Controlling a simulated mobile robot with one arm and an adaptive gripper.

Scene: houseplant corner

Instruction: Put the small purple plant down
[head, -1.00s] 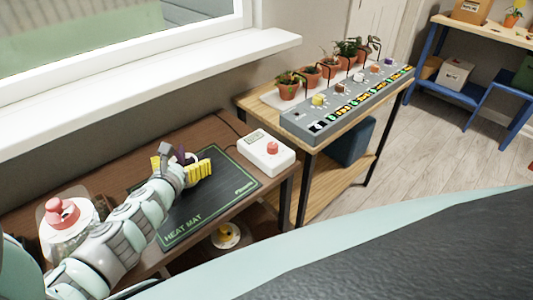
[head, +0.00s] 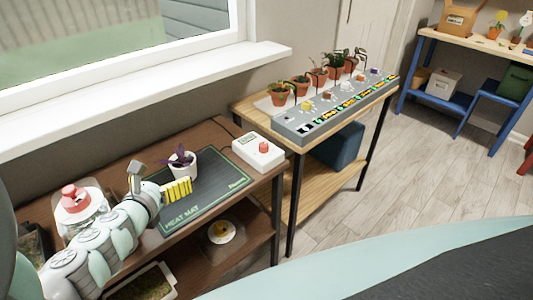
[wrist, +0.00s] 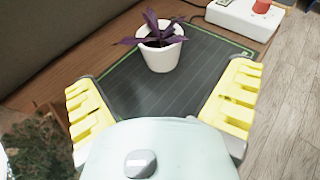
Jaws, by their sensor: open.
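The small purple plant (head: 182,160) stands upright in a white pot on the black heat mat (head: 215,182). In the wrist view the plant (wrist: 160,42) is ahead of my gripper, near the far end of the mat (wrist: 125,85), with nothing touching it. My gripper (wrist: 165,100) is open, its yellow fingers wide apart and empty. In the head view my gripper (head: 176,188) is beside the pot, toward the near left, and only one yellow finger shows clearly.
A white control box with a red button (head: 258,152) sits at the mat's right. A jar with a red lid (head: 80,205) stands left of my arm. Several potted plants (head: 302,86) line the grey panel (head: 340,108) on the neighbouring table. A window sill (head: 130,102) runs behind.

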